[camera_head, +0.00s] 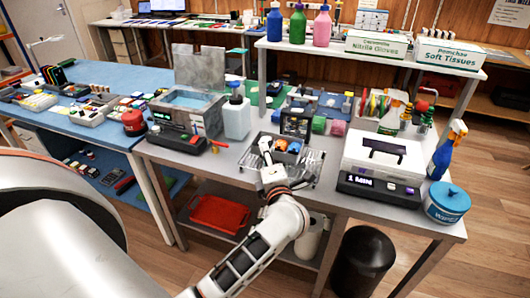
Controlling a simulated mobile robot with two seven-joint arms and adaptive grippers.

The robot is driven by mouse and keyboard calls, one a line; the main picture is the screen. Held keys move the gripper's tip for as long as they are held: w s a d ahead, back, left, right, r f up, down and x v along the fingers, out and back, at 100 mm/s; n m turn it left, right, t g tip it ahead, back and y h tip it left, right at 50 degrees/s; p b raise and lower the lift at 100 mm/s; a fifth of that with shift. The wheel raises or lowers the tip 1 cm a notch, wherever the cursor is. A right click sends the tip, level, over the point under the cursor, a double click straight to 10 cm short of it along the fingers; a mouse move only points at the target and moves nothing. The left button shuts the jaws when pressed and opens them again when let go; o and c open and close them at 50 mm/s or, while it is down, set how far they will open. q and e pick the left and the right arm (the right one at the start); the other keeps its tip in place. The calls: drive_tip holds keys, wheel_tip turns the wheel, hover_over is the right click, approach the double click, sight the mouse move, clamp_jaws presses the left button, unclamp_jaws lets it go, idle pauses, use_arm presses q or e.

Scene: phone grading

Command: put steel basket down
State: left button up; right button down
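The steel basket (312,164) appears as a grey tray-like holder with thin metal edges, near the front middle of the grey table. Small orange and blue pieces (292,146) show at it. My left gripper (265,147) is over its left front part, pointing away from me. The gripper and wrist hide part of the basket. I cannot tell whether the fingers are open or closed on it, or whether the basket touches the table. My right gripper is not in view.
A cleaner with a blue-filled tank (185,98) and a white bottle (237,117) stand left of the basket. A white machine marked "1 MIN" (383,160), a blue tub (447,203) and a spray bottle (446,150) stand right. A black bin (362,262) is below.

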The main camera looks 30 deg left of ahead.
use_arm(q)
drive_tip(key=s+d+r+m+t, duration=0.4)
drive_tip(key=s+d+m+t, duration=0.15)
drive_tip(key=s+d, duration=0.25)
drive_tip(key=s+d+f+m+t+h, duration=0.2)
drive_tip(key=d+f+m+t+h, duration=0.25)
drive_tip(key=d+m+h, duration=0.8)
drive_tip(key=s+f+m+g+h, duration=0.2)
drive_tip(key=s+f+m+g, duration=0.15)
drive_tip(key=f+m, duration=0.4)
drive_tip(key=s+f+m+g+h, duration=0.25)
drive_tip(key=f+m+g, duration=0.2)
drive_tip(key=f, duration=0.55)
drive_tip(key=s+a+f+m+g+y, duration=0.2)
drive_tip(key=s+a+f+m+g, duration=0.1)
drive_tip(key=s+f, duration=0.4)
wheel_tip(320, 180, down, 3)
drive_tip(key=shift+s+a+r, duration=0.2)
drive_tip(key=shift+s+a, duration=0.05)
drive_tip(key=shift+a, duration=0.35)
